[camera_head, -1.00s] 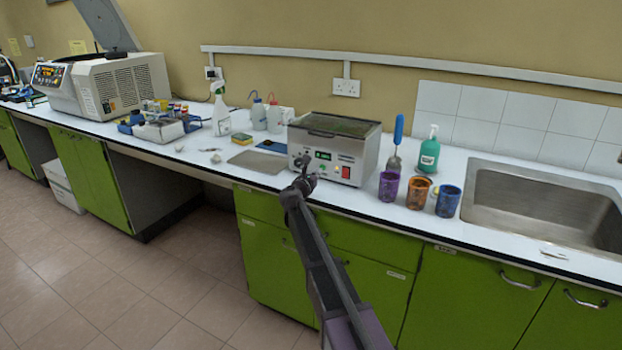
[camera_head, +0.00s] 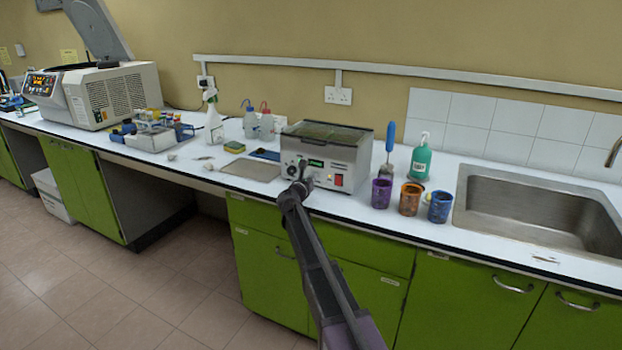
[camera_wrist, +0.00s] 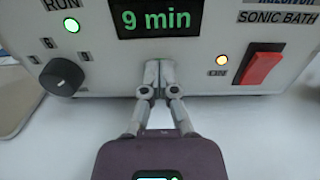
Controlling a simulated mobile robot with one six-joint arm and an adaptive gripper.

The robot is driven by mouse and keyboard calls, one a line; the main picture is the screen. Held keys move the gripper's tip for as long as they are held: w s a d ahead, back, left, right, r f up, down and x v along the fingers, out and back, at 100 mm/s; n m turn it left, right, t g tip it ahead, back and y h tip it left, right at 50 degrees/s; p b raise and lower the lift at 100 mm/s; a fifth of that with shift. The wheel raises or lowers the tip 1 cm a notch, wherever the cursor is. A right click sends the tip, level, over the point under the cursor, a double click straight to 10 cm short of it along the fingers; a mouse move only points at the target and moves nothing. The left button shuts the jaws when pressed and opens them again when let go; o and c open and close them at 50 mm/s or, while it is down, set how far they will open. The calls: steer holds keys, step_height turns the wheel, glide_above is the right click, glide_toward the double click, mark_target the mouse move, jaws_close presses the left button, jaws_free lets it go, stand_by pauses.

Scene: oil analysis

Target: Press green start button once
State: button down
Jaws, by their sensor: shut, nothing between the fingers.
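The grey sonic bath (camera_head: 345,176) stands on the white worktop near its front edge. In the wrist view, a round lit green button (camera_wrist: 71,25) sits below the word RUN at the upper left of its panel. A black knob (camera_wrist: 60,76) is below it, and a display (camera_wrist: 160,16) reads "9 min" in green. A red rocker switch (camera_wrist: 262,67) with an orange lamp (camera_wrist: 222,60) is at the right. My gripper (camera_wrist: 158,68) is shut and empty, its fingertips below the display, right of and lower than the green button. I cannot tell whether they touch the panel. My gripper also shows before the bath (camera_head: 302,168).
Purple (camera_head: 381,194), orange (camera_head: 410,199) and blue (camera_head: 440,207) cups stand right of the bath, with a green pump bottle (camera_head: 421,158) behind. A grey plate (camera_head: 250,169) lies to the left. A sink (camera_head: 535,208) is at the far right.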

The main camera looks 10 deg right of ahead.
steer(key=shift+w+d+r, duration=0.1)
steer(key=shift+w+d, duration=0.2)
steer(key=shift+w, duration=0.15)
steer(key=shift+s, duration=0.15)
steer(key=shift+s+a, duration=0.35)
steer(key=shift+s, duration=0.2)
steer(key=v, duration=1.3)
steer(key=shift+a, duration=0.3)
steer(key=shift+s, duration=0.15)
